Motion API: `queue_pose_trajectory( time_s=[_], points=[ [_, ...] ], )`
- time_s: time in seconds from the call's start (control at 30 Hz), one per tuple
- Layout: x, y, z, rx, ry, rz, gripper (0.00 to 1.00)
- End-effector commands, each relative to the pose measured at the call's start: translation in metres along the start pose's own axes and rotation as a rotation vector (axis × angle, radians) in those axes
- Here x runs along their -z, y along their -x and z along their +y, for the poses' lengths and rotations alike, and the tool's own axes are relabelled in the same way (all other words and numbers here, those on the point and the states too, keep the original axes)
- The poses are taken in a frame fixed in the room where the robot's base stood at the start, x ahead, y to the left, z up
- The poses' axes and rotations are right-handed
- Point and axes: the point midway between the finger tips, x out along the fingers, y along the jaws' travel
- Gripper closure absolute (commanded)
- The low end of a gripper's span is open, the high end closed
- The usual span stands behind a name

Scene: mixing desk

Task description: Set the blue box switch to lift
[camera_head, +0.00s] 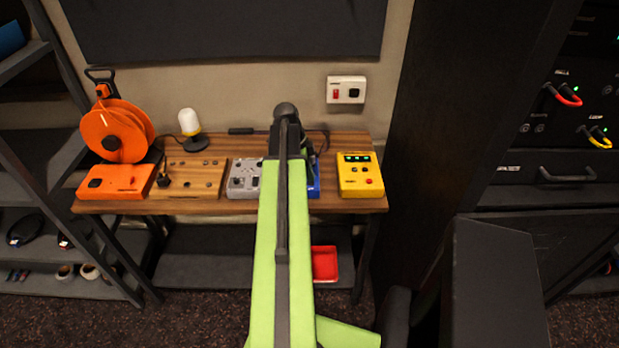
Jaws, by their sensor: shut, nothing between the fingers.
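The blue box (314,187) stands on the wooden desk, between a grey box and a yellow box. My green arm covers most of it, and only a strip along its right side shows. Its switch is hidden, so I cannot tell its setting. My gripper (308,153) is a dark shape at the far end of my arm, over or just behind the blue box. It is shut and empty. Its fingertips are hard to make out, and I cannot tell whether they touch the box.
On the wooden desk (345,205) stand an orange box (119,188), a wooden panel with knobs (198,191), the grey box (239,188) and the yellow box (358,181). An orange cable reel (112,138) and a lamp (190,122) stand behind. A red tray (324,263) lies below.

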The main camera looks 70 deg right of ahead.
Motion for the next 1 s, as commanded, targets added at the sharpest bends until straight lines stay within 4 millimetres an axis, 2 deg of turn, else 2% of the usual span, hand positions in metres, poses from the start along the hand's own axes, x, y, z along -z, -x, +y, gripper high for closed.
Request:
queue_pose_trajectory(
  time_s=[0.17,0.33,0.47,0.8,0.9,1.0],
  points=[
    [0.001,0.002,0.000,0.000,0.000,0.000,1.00],
    [0.005,0.018,0.002,0.000,0.001,0.000,1.00],
    [0.012,0.042,0.005,0.001,0.003,0.000,1.00],
    [0.016,0.120,0.020,0.001,0.002,0.000,1.00],
    [0.014,0.134,0.024,0.001,0.003,0.000,1.00],
    [0.012,0.139,0.025,0.001,0.004,0.000,1.00]
  ],
)
